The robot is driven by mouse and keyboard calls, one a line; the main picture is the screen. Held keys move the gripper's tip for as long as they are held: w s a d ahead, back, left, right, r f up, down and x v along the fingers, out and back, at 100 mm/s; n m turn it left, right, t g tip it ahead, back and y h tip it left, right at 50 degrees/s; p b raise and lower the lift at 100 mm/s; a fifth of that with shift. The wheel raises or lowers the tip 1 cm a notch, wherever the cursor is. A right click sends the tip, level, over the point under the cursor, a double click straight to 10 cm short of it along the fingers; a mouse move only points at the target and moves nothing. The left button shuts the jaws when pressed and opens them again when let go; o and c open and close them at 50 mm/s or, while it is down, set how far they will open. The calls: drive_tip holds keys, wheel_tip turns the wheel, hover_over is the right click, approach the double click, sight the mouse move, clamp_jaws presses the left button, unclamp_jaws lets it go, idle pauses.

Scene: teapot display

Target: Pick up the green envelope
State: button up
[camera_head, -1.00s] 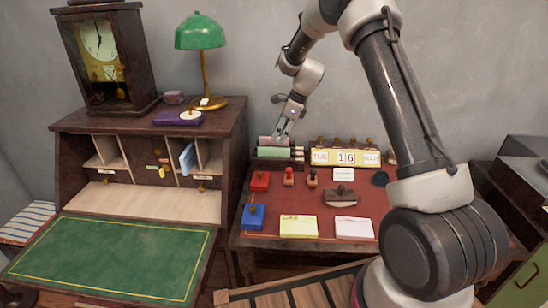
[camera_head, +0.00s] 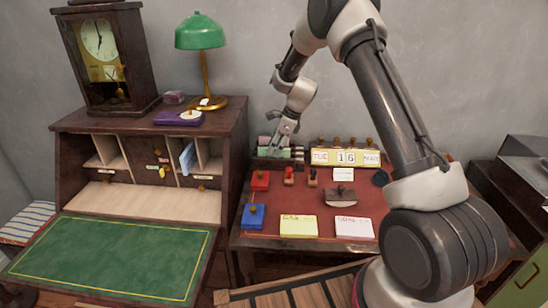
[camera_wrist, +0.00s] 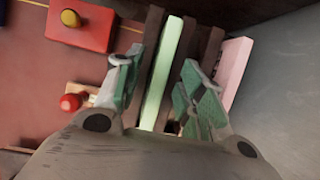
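The green envelope (camera_wrist: 162,75) stands on edge in a dark slotted rack (camera_wrist: 190,65), seen in the wrist view. A pink envelope (camera_wrist: 233,72) stands in the same rack to its right. My gripper (camera_wrist: 157,80) is open, with one finger on each side of the green envelope. There is a visible gap on the right side, and the left finger is closer to it. In the head view my gripper (camera_head: 276,148) is down at the rack at the back left of the red-topped desk and hides most of the envelopes.
A red stamp pad (camera_wrist: 82,22) and a red-knobbed stamp (camera_wrist: 70,102) lie left of the rack. A calendar block stand (camera_head: 346,157) is to its right. The grey wall (camera_head: 400,100) is close behind. A wooden bureau (camera_head: 235,150) stands left.

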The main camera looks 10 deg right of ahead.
drive_tip(key=shift+f, duration=0.15)
clamp_jaws()
idle(0.4)
